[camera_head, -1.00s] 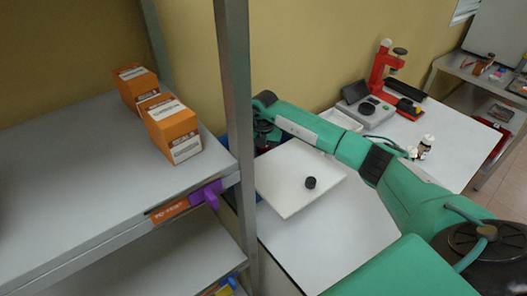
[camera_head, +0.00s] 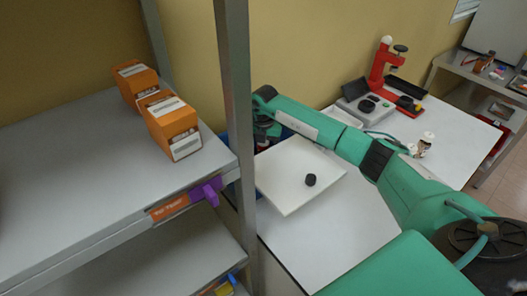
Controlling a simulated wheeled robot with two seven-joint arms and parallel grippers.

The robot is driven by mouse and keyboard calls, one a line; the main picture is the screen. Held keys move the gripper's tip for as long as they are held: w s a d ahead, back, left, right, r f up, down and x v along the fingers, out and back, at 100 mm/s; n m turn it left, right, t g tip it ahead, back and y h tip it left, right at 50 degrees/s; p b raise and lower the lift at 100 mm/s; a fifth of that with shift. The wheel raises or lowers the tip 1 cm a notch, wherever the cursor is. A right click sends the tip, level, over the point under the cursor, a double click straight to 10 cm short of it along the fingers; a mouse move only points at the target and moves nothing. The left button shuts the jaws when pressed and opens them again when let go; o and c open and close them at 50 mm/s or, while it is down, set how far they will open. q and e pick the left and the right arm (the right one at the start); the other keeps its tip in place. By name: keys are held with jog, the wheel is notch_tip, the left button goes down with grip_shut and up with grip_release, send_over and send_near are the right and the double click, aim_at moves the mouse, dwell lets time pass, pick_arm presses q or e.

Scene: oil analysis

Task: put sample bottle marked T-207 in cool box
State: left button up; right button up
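My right arm reaches from the lower right across the white table. Its gripper (camera_head: 262,132) is at the far left end of the table, partly behind the shelf post. Its fingers are too small and hidden to tell whether they are open or hold anything. A blue box (camera_head: 233,172), likely the cool box, shows in part behind the post, below and beside the gripper. A white square lid-like panel (camera_head: 290,188) with a black knob (camera_head: 310,180) lies beside it. A small dark bottle with a white cap (camera_head: 427,138) stands beyond my arm; its marking is unreadable. My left gripper is out of view.
A grey shelf (camera_head: 75,165) with two orange boxes (camera_head: 172,127) and its upright post (camera_head: 236,90) fill the left. A red and grey instrument (camera_head: 382,70) stands at the table's back. The table front (camera_head: 345,225) is clear.

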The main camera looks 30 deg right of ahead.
notch_tip(320, 180, up, 10)
jog(key=shift+f+b, duration=0.2)
jog(key=shift+b, duration=0.95)
jog(key=shift+r, duration=0.5)
